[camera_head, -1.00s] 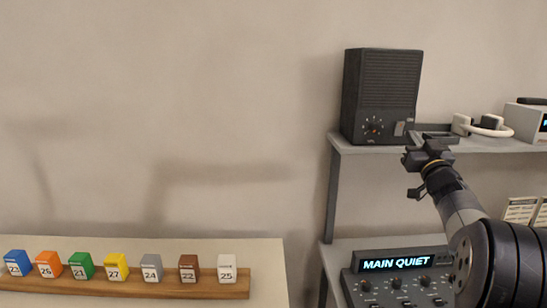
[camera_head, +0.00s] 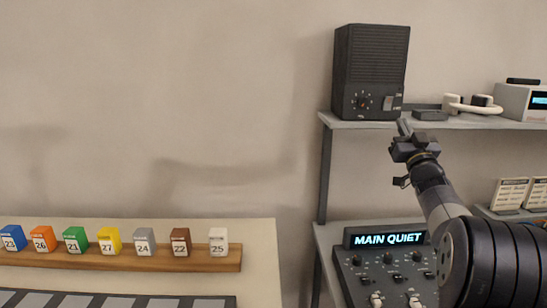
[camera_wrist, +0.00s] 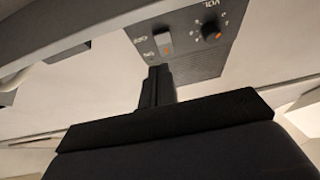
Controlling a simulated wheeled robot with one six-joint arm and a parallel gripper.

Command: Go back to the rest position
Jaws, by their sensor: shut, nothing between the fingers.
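My gripper (camera_head: 404,127) is shut and empty. In the head view its fingertips point up and away, just below the front right of the dark speaker box (camera_head: 371,70) at the shelf edge. In the wrist view the closed fingers (camera_wrist: 158,75) point at the speaker's front panel (camera_wrist: 195,65), just short of its white switch (camera_wrist: 164,42) in the picture. A round knob (camera_wrist: 211,31) marked VOL is beside the switch. I cannot tell whether the fingers touch the panel.
Numbered coloured blocks stand on a wooden rail (camera_head: 205,263) at left. The wall area between is clear.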

